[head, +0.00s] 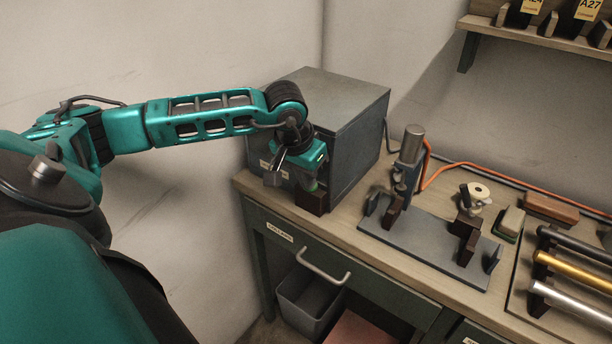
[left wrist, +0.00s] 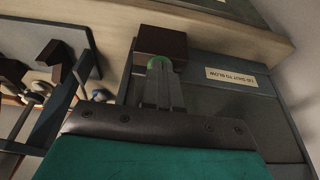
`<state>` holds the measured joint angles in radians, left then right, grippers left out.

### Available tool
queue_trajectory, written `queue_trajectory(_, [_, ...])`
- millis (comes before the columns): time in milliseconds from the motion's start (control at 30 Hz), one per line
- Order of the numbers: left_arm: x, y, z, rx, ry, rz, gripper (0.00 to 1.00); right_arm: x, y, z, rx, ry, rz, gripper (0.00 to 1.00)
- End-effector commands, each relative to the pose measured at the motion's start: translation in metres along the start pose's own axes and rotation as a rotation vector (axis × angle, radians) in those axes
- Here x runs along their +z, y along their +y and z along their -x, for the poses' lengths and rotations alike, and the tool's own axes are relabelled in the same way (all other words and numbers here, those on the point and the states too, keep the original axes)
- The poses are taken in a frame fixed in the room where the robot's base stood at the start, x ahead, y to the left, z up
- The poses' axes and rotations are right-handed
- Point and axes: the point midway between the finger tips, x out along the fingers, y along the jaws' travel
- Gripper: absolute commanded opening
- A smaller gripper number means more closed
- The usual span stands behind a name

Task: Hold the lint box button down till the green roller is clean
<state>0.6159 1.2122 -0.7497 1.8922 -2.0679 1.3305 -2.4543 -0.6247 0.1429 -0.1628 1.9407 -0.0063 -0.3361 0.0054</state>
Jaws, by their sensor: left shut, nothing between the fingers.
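The grey lint box (head: 345,105) stands at the back left end of the bench with its lid shut. A dark brown block (head: 311,201) sits at its front foot and also shows in the left wrist view (left wrist: 162,42). A small round green piece, seemingly the button (left wrist: 157,62), is by this block, partly hidden by my fingers. My left gripper (head: 308,182) is shut and empty, its fingertips at the green piece; I cannot tell whether they press it. The green roller is not visible. My right gripper is not in view.
A label on the box (left wrist: 231,77) reads upside down in the wrist view. Right of the box stands a grey fixture (head: 425,240) with a clamp post. Several metal bars (head: 570,270) lie at the right. A drawer handle (head: 322,268) and grey bin (head: 308,300) are below.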

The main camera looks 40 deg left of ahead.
Motion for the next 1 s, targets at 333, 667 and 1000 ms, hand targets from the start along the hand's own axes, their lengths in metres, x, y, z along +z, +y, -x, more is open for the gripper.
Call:
queue_trajectory(333, [0.0087, 0.0037, -0.009, 0.007, -0.024, -0.004, 0.0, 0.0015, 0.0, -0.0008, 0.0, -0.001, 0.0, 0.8])
queue_trajectory(667, [0.0087, 0.0036, -0.009, 0.007, -0.025, -0.004, 0.0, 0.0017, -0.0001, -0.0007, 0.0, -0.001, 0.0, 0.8])
queue_trajectory(1000, [0.0064, 0.0036, -0.0018, 0.006, -0.022, -0.003, 0.0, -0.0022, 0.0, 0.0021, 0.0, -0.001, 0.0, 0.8])
